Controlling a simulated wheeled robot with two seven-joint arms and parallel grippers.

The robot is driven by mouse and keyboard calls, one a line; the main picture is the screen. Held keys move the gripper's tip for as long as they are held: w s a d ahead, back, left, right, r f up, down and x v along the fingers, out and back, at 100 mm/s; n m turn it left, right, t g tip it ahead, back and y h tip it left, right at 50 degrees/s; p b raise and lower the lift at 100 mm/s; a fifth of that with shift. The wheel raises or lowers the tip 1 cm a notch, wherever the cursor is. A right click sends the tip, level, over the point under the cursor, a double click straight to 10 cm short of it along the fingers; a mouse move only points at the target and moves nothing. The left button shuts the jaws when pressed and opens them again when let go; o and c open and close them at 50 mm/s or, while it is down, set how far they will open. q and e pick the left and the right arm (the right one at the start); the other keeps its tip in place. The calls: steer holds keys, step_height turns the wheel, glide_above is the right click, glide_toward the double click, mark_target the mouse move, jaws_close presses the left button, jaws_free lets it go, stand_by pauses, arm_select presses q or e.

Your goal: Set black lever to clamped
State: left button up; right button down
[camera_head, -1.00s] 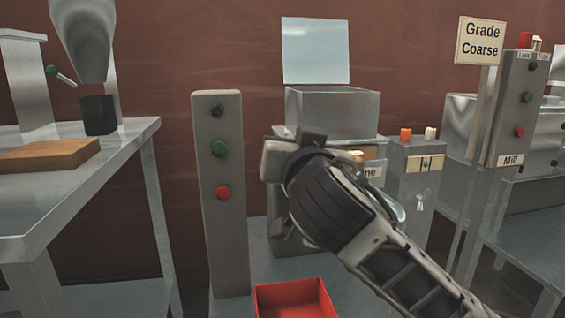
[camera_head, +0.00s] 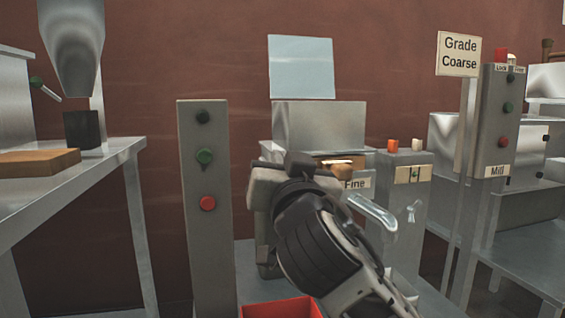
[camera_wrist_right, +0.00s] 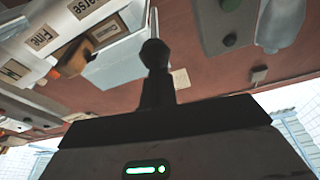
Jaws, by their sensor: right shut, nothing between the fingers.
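My right gripper (camera_head: 275,190) is shut and empty, in front of the middle machine (camera_head: 318,127) with the "Fine" label. My wrist and arm hide much of this machine's lower part. In the right wrist view, a dark stem with a rounded end (camera_wrist_right: 155,60) rises from the gripper housing; I cannot tell whether it is my shut fingers or the black lever. I cannot pick out the black lever for sure in the head view. A shiny bent handle (camera_head: 372,212) shows right of my wrist. My left gripper is not in view.
A grey post (camera_head: 206,250) with black, green and red buttons stands close left of my gripper. A red tray (camera_head: 282,309) lies below. A grey box (camera_head: 400,215) with orange and white buttons and the "Mill" post (camera_head: 497,130) stand right. A steel table (camera_head: 100,175) is at left.

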step_height(320, 180, up, 5)
steer(key=p, duration=0.5)
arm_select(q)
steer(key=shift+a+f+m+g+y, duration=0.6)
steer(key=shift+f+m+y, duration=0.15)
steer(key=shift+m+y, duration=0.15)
arm_select(e)
steer(key=f+v, duration=0.1)
steer(key=v, duration=0.8)
steer(key=shift+s+d, duration=0.2)
steer(key=shift+d, duration=0.25)
